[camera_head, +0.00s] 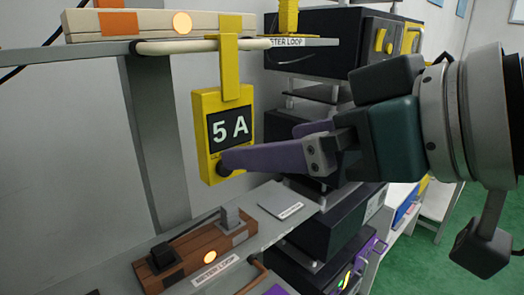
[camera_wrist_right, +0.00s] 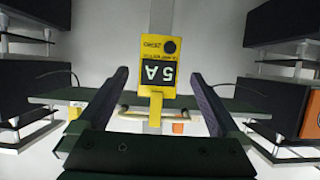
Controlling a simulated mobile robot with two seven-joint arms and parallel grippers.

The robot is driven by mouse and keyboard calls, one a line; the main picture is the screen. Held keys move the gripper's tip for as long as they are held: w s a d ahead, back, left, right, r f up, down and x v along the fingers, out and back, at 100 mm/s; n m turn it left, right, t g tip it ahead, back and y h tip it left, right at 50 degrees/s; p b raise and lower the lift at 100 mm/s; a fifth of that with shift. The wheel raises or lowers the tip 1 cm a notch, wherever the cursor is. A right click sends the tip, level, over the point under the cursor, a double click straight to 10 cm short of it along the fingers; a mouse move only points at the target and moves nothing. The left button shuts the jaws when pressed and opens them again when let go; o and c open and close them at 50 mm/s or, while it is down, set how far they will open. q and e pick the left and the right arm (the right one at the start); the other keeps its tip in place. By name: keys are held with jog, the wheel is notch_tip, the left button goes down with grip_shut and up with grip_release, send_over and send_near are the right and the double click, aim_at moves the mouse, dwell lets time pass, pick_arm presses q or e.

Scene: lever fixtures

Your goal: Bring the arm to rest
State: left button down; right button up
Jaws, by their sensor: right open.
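My right gripper (camera_head: 262,148) comes in from the right in the head view. Its purple finger reaches across to the lower part of a yellow meter (camera_head: 206,112) marked "5 A". In the right wrist view the two fingers of the gripper (camera_wrist_right: 160,77) stand wide apart with nothing gripped. The yellow meter (camera_wrist_right: 158,52) appears upside down beyond and between them, with a round dark knob. The finger overlaps the knob area in the head view; contact cannot be told. The meter hangs by a yellow hook from a pale bar (camera_head: 190,46). My left gripper is not in view.
Below, a shelf carries a wooden block fixture (camera_head: 205,250) with a black switch, a grey block and a lit orange lamp. A grey plate (camera_head: 285,203) lies to its right. Stacked dark units (camera_head: 320,40) stand behind the gripper. Green floor shows at right.

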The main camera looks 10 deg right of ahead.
jog(key=s+d+f+m+g+h+p, duration=0.1)
jog(key=s+d+f+g+h, duration=0.1)
jog(key=s+d+f, duration=0.2)
jog(key=s+d+f+m+g+h+p, duration=0.1)
jog(key=s+d+f+m+g+h, duration=0.1)
jog(key=s, duration=0.7)
jog(key=s+d+f+m+g+h+p, duration=0.2)
jog(key=s+d+f+g+h, duration=0.1)
jog(key=s+d+f, duration=0.4)
jog(key=shift+s+f+h, duration=0.2)
jog(key=shift+f+h, duration=0.2)
jog(key=shift+f, duration=0.15)
jog(key=shift+a, duration=0.1)
